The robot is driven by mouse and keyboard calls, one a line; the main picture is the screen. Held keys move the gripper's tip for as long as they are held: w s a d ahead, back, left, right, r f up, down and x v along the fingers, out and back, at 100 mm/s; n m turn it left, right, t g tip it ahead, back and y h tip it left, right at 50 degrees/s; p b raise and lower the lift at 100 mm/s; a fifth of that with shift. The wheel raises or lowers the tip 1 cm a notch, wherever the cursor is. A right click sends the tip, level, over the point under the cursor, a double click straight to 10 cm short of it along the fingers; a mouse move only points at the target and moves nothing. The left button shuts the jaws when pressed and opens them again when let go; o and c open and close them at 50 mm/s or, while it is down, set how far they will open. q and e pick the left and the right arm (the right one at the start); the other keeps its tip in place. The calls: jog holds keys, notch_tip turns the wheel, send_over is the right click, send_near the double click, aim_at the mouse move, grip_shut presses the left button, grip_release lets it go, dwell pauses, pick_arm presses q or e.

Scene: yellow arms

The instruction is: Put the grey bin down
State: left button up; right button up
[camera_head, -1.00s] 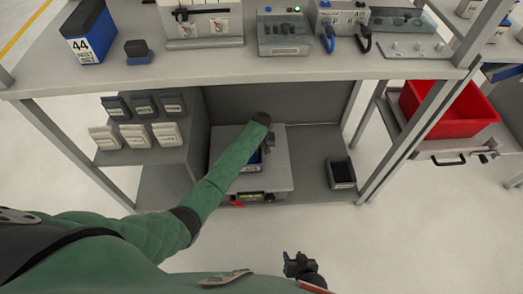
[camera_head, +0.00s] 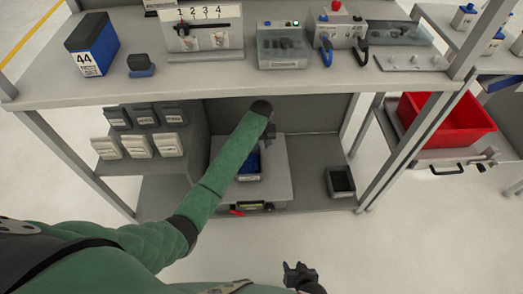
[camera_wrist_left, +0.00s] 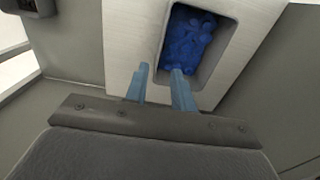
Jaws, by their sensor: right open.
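A small grey bin (camera_head: 249,176) with blue pieces in it stands on the pale platform of a scale (camera_head: 277,180) on the lower shelf. The bin (camera_wrist_left: 222,68) also shows at the top of the left wrist view. My left gripper (camera_head: 270,135) is just beyond and right of the bin in the head view. In the wrist view its two fingers (camera_wrist_left: 160,72) are apart, with pale platform visible between them. One fingertip overlaps the bin's near corner; I cannot tell whether it touches. My right gripper (camera_head: 298,270) is open and empty, low in front of the shelf.
A dark empty-looking bin (camera_head: 340,181) stands at the shelf's right. Several small bins fill a stepped rack (camera_head: 185,160) at left. The upper tabletop (camera_head: 200,75) overhangs the arm. A red crate (camera_head: 450,125) stands at right.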

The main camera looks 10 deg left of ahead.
pick_arm(q)
jog(key=s+d+f+m+t+h, duration=0.1)
jog(key=s+d+m+t+h, duration=0.2)
jog(key=s, duration=0.5)
jog(key=s+d+t, duration=0.3)
jog(key=s+d, duration=0.2)
jog(key=s, duration=0.3)
jog(key=s+d+f+m, duration=0.1)
jog(key=s+f, duration=0.5)
jog(key=s, duration=0.7)
jog(key=s+f+m+t+h, duration=0.1)
jog(key=s+f, duration=0.6)
jog(key=s, duration=0.5)
jog(key=shift+s+d, duration=0.4)
pick_arm(e)
jog(key=shift+w+r, duration=0.2)
jog(key=shift+w, duration=0.35)
pick_arm(q)
jog(key=shift+f, duration=0.1)
pick_arm(e)
jog(key=shift+s, duration=0.1)
